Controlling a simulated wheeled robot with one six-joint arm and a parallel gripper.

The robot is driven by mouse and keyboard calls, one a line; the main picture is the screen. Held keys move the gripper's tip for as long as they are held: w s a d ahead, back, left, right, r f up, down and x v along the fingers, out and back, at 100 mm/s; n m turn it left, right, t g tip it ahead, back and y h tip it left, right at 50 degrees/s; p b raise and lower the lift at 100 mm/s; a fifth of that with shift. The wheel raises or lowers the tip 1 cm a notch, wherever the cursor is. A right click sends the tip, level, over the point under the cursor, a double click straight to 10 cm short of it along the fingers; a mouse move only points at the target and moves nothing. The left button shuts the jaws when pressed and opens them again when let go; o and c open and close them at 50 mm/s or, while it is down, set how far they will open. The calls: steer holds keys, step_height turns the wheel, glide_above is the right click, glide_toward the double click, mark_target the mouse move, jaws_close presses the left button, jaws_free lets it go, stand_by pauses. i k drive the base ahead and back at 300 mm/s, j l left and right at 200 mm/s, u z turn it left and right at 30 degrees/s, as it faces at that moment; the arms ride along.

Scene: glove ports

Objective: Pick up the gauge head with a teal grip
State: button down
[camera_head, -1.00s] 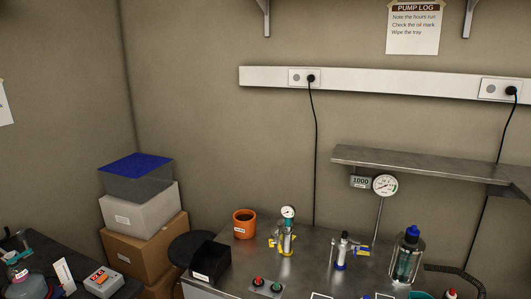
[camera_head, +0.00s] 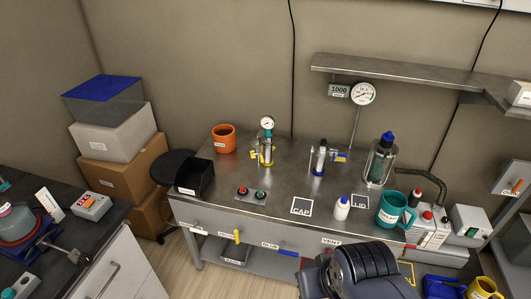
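A gauge head (camera_head: 267,124) with a round white dial stands upright on the steel bench, left of its middle. A narrow teal part, which looks like its grip, shows just below the dial. Below that is a clear, yellow-footed holder (camera_head: 265,156) with a yellow handle at its side. I cannot tell how the head joins the holder. My gripper's fingers are not in view. Only a dark, ribbed part of my arm shows at the bottom, well in front of the gauge head.
An orange pot (camera_head: 223,138) and a black bin (camera_head: 194,178) stand to the left. A blue-footed holder (camera_head: 319,158) and a glass jar (camera_head: 380,162) stand to the right. A button box (camera_head: 251,194), a white bottle (camera_head: 342,208) and a teal mug (camera_head: 393,210) are nearer the front. A steel shelf (camera_head: 420,75) overhangs the right.

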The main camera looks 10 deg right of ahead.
mark_target(268, 122)
steer(key=i+j+z, duration=0.1)
steer(key=i+z, duration=0.15)
steer(key=i, duration=0.2)
steer(key=i+j+z, duration=0.15)
steer(key=i+z, duration=0.15)
steer(key=i+j+z, duration=0.25)
steer(key=i, duration=0.25)
